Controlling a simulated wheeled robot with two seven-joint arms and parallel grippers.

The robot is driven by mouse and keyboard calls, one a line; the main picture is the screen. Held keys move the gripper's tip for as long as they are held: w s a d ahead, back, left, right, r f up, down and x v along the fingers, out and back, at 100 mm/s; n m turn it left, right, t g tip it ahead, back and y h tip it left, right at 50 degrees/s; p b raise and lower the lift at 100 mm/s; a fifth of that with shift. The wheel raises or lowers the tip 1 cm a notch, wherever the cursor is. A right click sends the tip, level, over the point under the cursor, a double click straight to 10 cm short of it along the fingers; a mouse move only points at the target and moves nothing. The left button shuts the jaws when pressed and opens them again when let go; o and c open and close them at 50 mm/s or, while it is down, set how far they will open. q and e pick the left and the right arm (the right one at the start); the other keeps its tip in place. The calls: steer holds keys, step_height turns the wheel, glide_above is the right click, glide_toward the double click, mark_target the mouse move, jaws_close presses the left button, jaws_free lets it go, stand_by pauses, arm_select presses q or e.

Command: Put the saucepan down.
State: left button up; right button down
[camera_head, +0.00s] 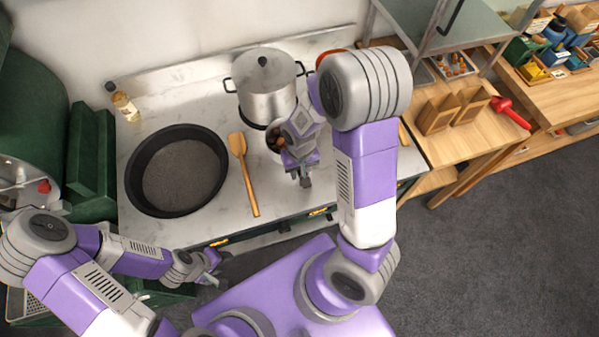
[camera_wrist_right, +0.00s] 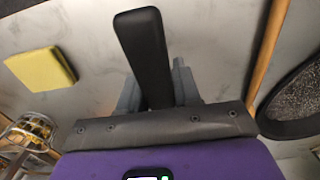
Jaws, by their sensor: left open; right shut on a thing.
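The saucepan (camera_head: 271,146) is a small light pan with brown chestnuts in it, partly hidden by my right arm in the head view. My right gripper (camera_head: 301,168) is shut on its dark handle, and the black handle (camera_wrist_right: 144,48) stands out between the fingers in the right wrist view. The pan's bowl is not seen there. I cannot tell whether the pan's base touches the worktop (camera_head: 222,200). My left gripper (camera_head: 213,270) is open and empty, low in front of the worktop's front edge.
A lidded steel pot (camera_head: 266,88) stands just behind the saucepan. A yellow sponge (camera_wrist_right: 40,68) shows in the wrist view. A wooden side table (camera_head: 455,140) is at the right.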

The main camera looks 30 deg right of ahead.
steer(key=shift+f, duration=0.8)
steer(key=shift+w+f, duration=0.15)
steer(key=shift+f, duration=0.1)
steer(key=shift+f+b, duration=0.1)
steer(key=shift+b, duration=0.2)
steer(key=c, duration=0.8)
jaws_free()
